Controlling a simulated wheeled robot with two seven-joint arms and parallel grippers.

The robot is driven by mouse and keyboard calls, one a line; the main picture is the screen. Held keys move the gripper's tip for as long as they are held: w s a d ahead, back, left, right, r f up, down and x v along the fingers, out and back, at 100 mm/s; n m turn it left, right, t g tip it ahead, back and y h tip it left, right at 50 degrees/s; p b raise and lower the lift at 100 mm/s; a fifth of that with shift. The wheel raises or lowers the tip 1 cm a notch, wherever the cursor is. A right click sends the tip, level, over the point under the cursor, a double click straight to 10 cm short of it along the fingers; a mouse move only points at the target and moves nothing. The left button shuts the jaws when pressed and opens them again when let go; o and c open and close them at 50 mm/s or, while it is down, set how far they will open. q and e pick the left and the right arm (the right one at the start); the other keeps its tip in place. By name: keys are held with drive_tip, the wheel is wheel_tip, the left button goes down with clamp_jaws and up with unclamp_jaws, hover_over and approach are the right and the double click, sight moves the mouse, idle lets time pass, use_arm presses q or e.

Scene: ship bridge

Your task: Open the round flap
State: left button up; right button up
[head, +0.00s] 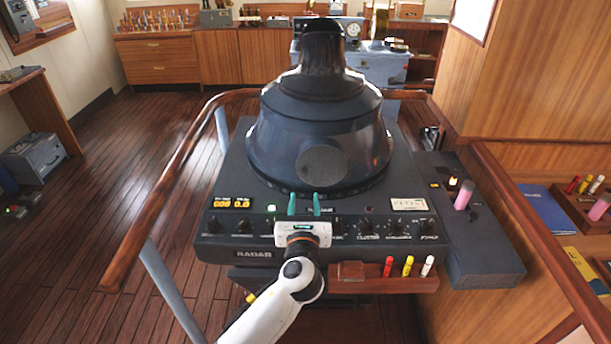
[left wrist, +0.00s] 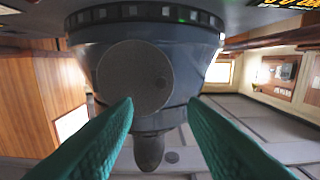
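The round flap (head: 322,166) is a dark grey disc on the front of the radar hood (head: 275,130). It lies flat against the hood and looks closed. In the left wrist view the flap (left wrist: 134,81) shows large and upside down, with a small dot near its edge. My left gripper (head: 304,205) is in front of the hood, below the flap, over the radar console's front edge. Its two green fingers are apart with nothing between them, and they also show in the left wrist view (left wrist: 160,105). My right gripper is not in view.
The radar console (head: 228,190) has knobs and lit displays along its front. A wooden handrail (head: 160,200) curves around its left side. A small wooden tray (head: 400,285) with red, yellow and white markers hangs at the front. Open wooden floor lies to the left.

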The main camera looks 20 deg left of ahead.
sight(304, 172)
use_arm(q)
drive_tip(key=p+x, duration=0.1)
drive_tip(key=x, duration=0.8)
drive_tip(key=shift+w+a+f, duration=0.15)
drive_tip(key=shift+w, duration=0.15)
drive_tip(key=shift+c, duration=0.5)
clamp_jaws()
